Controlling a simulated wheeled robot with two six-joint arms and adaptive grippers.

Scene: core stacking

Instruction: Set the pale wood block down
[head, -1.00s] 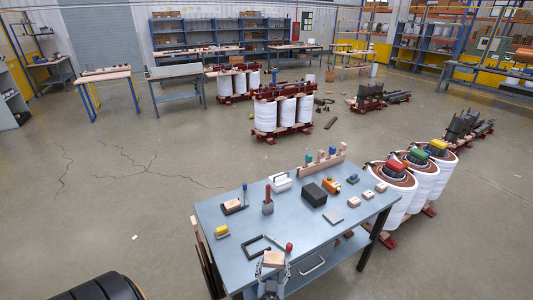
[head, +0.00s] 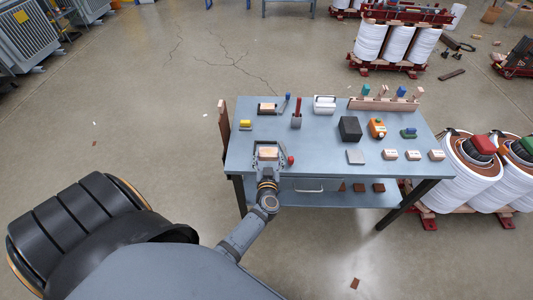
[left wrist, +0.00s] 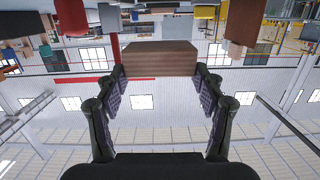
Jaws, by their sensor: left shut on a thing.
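The pale wood block (head: 267,153) is at the front left part of the blue-grey workbench top (head: 325,135). My left gripper (head: 267,157) is shut on it, with a finger on each side. The left wrist view shows the block (left wrist: 160,58) between the two fingertips, its near face brownish and striped. That view appears upside down. Whether the block touches the bench top or hangs just above it, I cannot tell. My right gripper is not in view.
A red-tipped clamp handle (head: 290,159) lies just right of the gripper. A yellow block (head: 245,125), a black box (head: 350,128), a grey plate (head: 355,157) and small wood blocks (head: 390,154) stand around. Some bare bench top lies between them.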

